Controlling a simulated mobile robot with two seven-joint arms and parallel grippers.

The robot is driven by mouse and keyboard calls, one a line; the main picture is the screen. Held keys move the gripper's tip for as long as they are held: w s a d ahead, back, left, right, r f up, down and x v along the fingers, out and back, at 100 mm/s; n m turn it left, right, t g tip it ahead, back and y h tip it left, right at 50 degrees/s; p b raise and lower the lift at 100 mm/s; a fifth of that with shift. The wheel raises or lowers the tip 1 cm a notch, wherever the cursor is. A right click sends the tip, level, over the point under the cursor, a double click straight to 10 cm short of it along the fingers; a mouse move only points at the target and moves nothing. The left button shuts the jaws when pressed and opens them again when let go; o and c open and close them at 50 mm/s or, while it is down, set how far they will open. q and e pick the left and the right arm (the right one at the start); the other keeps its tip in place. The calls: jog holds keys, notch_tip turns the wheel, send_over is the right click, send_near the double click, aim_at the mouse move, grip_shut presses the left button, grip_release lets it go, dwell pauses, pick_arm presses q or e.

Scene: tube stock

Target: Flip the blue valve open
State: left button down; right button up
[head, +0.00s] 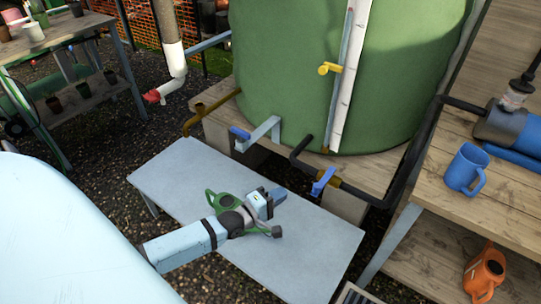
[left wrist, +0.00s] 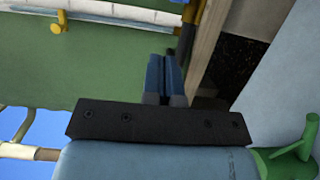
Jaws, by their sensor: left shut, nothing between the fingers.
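A blue valve lever (head: 322,181) sits on the brass and black outlet pipe low on the green tank's right side, in the head view. My left gripper (head: 277,195) is shut and empty above the grey table, left of and apart from the right blue lever. Its closed blue fingers (left wrist: 163,74) point toward the tank in the left wrist view. My right gripper is not in view.
The green tank (head: 280,70) stands on a wooden platform and has a yellow lever (head: 330,68). A blue mug (head: 464,165) stands on the right bench.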

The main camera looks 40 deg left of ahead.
pick_arm(q)
jog(key=w+d, duration=0.4)
jog(key=w, duration=0.2)
jog(key=shift+d, duration=0.25)
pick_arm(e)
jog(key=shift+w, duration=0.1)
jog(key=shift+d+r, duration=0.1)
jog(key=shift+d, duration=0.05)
